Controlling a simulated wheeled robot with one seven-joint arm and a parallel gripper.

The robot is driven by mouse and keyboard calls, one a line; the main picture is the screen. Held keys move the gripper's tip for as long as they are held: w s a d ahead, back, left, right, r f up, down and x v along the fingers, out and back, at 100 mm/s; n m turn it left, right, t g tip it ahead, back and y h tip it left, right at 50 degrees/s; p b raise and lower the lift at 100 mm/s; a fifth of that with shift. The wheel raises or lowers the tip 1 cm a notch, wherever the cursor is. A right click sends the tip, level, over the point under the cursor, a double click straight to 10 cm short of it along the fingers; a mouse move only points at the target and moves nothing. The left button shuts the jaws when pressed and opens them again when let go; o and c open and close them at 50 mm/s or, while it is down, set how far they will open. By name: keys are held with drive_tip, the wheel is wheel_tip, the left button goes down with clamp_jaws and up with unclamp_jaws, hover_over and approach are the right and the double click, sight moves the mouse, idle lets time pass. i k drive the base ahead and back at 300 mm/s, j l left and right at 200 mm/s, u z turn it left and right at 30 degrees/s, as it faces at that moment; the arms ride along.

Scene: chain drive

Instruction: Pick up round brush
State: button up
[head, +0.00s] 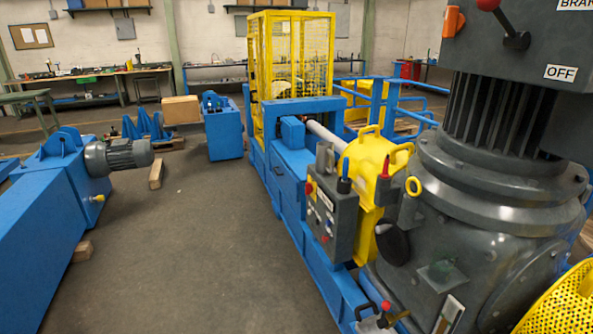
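I cannot surely pick out a round brush. A dark rounded object (392,243) sits against the lower side of the big grey machine; I cannot tell what it is. A thin upright blue-and-black item (344,176) stands on the grey control box, and a red-tipped upright item (386,168) stands by the yellow housing. A small metal piece with a red knob (386,305) is at the bottom edge, partly cut off. My gripper is not in view.
The big grey machine (490,225) fills the right side. A blue machine frame with a yellow cage (290,60) runs down the middle. A blue frame with a motor (120,154) stands at left. Bare floor (200,240) lies between; a wooden block (156,175) rests on it.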

sight(345, 173)
drive_tip(key=i+j+u, duration=0.3)
drive_tip(key=i, duration=0.6)
drive_tip(key=i+j+u, duration=0.15)
drive_tip(key=i+u, duration=0.15)
drive_tip(key=i, duration=0.6)
